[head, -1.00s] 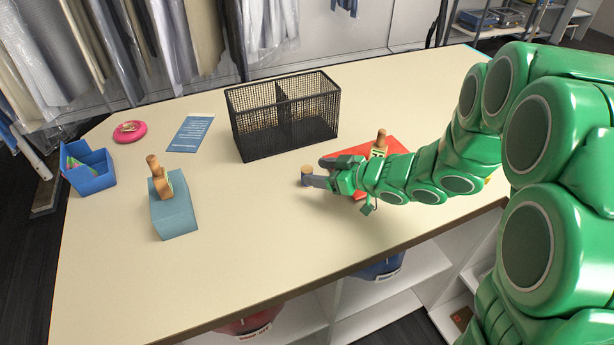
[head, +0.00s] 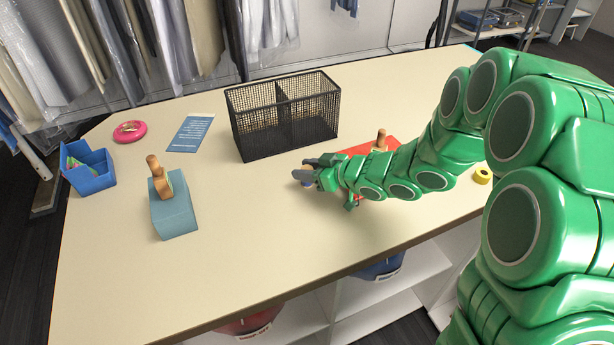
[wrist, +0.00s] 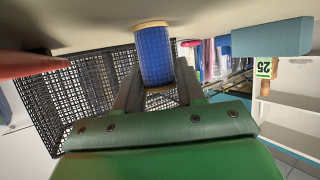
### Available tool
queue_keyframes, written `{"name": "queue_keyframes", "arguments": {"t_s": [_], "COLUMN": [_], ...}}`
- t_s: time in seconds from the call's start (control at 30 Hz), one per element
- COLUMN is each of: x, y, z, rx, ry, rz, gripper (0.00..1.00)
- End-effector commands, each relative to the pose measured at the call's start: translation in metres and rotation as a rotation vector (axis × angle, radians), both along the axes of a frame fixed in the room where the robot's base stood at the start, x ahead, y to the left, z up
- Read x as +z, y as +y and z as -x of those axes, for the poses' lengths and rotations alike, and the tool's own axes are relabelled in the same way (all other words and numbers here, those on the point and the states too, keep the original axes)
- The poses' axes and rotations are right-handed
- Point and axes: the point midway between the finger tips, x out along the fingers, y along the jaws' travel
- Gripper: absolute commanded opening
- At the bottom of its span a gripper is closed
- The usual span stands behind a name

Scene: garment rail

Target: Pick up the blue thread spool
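The blue thread spool (wrist: 154,55) stands upright on the table in the upside-down wrist view, its pale end rim against the tabletop. In the head view only a small blue part of the spool (head: 307,184) shows below a finger. My gripper (head: 304,167) is open, with its two fingers spread apart at the spool. In the wrist view my gripper (wrist: 160,82) has one finger on each side of the spool's near end. I cannot tell whether either finger touches it.
A black mesh basket (head: 285,128) stands just behind my gripper. A red block (head: 357,149) with a wooden handle is beside my arm. A teal block (head: 173,213), a blue box (head: 90,178) and yellow tape (head: 482,175) are farther off. The front-left tabletop is clear.

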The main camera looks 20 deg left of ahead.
Motion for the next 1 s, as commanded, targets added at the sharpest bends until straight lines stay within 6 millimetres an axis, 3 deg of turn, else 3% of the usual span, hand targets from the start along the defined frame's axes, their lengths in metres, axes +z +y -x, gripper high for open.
{"name": "queue_keyframes", "arguments": {"t_s": [0.03, 0.17, 0.57, 1.0], "x": [0.000, 0.000, 0.009, 0.068], "y": [0.000, 0.000, 0.000, -0.001], "z": [0.000, 0.000, 0.000, 0.000], "rx": [0.000, 0.000, 0.001, 0.000], "ry": [0.000, 0.000, -0.002, -0.003], "rz": [0.000, 0.000, 0.000, 0.002], "gripper": [0.28, 0.09, 0.09, 0.09]}}
